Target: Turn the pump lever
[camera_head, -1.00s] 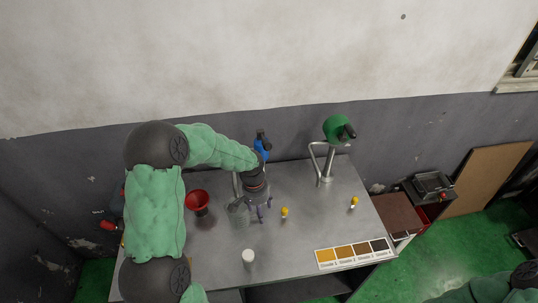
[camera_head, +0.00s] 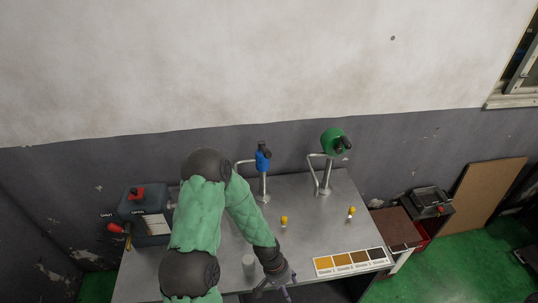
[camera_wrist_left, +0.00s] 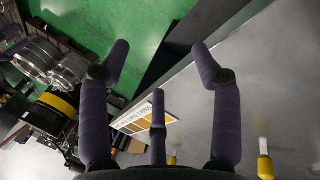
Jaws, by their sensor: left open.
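A dark grey-green box unit (camera_head: 150,238) stands at the left of the metal table. It has a red knob (camera_head: 137,194) on top and a red-ended lever (camera_head: 115,228) sticking out to the left; I cannot tell for certain which part is the pump lever. My left arm hides the unit's right side. My left gripper (camera_head: 275,292) is at the table's front edge, well to the right of the unit, open and empty. Its spread dark fingers also show in the left wrist view (camera_wrist_left: 157,100). My right gripper is out of view.
A blue-headed pipe (camera_head: 262,160) and a green-headed pipe (camera_head: 328,175) stand at the back. A white cylinder (camera_head: 249,262), two small yellow-topped pieces (camera_head: 284,220) and a colour chart (camera_head: 350,262) are on the table (camera_head: 310,235). The middle is mostly clear.

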